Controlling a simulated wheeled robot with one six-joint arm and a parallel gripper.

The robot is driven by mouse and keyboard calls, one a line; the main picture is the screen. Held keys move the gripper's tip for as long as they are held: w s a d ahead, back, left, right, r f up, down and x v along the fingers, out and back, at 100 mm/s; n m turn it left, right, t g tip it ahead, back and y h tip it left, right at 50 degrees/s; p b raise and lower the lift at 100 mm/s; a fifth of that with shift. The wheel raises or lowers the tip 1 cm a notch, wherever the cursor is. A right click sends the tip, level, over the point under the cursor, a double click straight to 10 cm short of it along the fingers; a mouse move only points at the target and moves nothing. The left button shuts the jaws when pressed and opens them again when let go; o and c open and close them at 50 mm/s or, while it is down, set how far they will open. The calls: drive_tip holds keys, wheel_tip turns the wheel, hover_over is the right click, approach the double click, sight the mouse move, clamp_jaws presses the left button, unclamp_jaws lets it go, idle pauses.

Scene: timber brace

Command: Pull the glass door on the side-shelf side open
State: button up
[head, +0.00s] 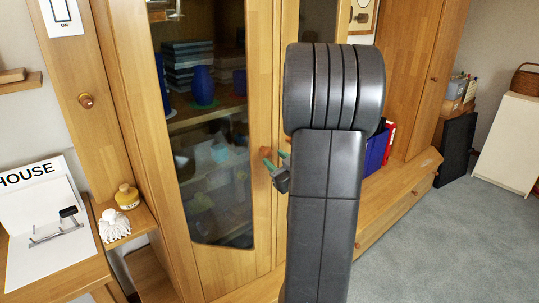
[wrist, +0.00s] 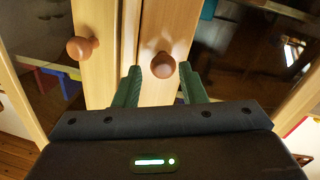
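The glass door (head: 214,130) on the side-shelf side is at the left in the head view, in a wooden frame, and looks shut. Its round brown knob (head: 265,151) is on its right edge, just beside my gripper (head: 276,160). In the wrist view, one knob (wrist: 82,47) is left of my gripper. The other knob (wrist: 163,65), on the neighbouring stile, lines up between the two green fingertips (wrist: 162,76). The fingers are apart and empty. I cannot tell how deep that knob is between them. My arm hides most of the neighbouring door in the head view.
A HOUSE sign (head: 37,200) stands nearby. Blue cups (head: 203,86) are behind the glass. Grey carpet (head: 445,245) is clear at right.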

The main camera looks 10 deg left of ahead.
sight(269, 156)
drive_tip(key=x, duration=0.4)
drive_tip(key=shift+a, duration=0.25)
clamp_jaws()
drive_tip(key=shift+s, duration=0.1)
